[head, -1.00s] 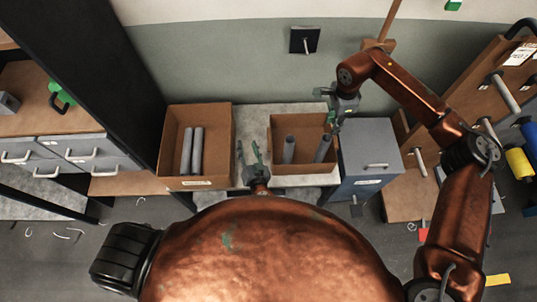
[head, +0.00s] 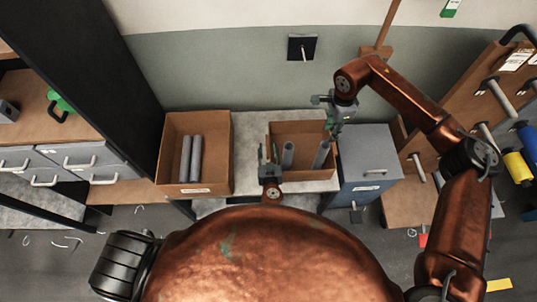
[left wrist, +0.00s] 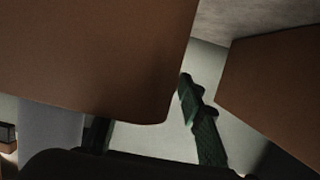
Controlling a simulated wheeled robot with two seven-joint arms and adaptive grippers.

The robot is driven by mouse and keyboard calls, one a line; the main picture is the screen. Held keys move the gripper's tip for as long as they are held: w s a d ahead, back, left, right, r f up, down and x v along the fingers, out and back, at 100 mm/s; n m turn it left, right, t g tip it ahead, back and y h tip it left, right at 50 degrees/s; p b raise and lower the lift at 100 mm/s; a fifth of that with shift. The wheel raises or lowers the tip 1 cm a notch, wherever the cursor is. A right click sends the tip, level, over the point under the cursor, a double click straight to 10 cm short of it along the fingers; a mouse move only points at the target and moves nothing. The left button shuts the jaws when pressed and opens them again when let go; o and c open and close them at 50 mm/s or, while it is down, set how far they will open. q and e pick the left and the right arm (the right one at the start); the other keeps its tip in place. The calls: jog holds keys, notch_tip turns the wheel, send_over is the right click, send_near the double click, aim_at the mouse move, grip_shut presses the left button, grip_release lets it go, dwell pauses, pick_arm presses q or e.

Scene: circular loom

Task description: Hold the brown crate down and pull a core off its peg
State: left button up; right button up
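The right-hand brown crate (head: 305,178) stands on the bench with two upright grey cores in it, a left core (head: 288,155) and a right core (head: 321,155). My left gripper (head: 269,158) is at this crate's front left corner. In the left wrist view its green fingers (left wrist: 150,130) stand apart, with a brown wall (left wrist: 95,50) close in front. Whether it touches the wall is unclear.
Another brown crate (head: 197,189) with two grey cores stands to the left, across a strip of bare bench. A grey box with a handle (head: 368,178) stands close on the right. A wooden rack with pegs and spools (head: 490,110) is further right.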

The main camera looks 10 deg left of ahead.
pick_arm(q)
jog(key=shift+w+a, duration=0.1)
jog(key=shift+w, duration=0.1)
jog(key=shift+c, duration=0.2)
grip_shut()
dwell(0.5)
